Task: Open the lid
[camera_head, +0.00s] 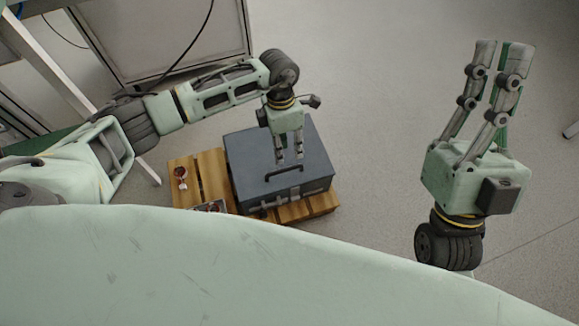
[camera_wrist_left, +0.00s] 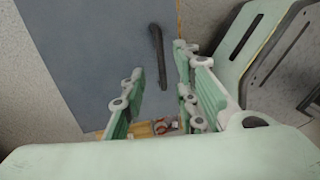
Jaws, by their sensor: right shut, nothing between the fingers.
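A dark grey box (camera_head: 240,165) has a flat lid (camera_head: 250,150) that lies closed on it. A black bar handle (camera_head: 284,173) is on the lid near its front edge. In the left wrist view the handle (camera_wrist_left: 157,55) shows between and beyond the fingertips, against the blue-grey lid (camera_wrist_left: 100,50). My left gripper (camera_head: 289,157) points down over the lid, just behind the handle in the head view. Its fingers are apart and hold nothing. Whether they touch the lid is unclear. My right gripper (camera_head: 503,48) is raised at the right, fingers up, shut and empty, far from the box.
The box stands on a wooden pallet (camera_head: 210,165). A small red and white item (camera_head: 181,176) and a dark flat item (camera_head: 210,206) lie on the pallet's left part. A grey cabinet (camera_head: 165,40) stands behind. The floor (camera_head: 380,130) right of the box is clear.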

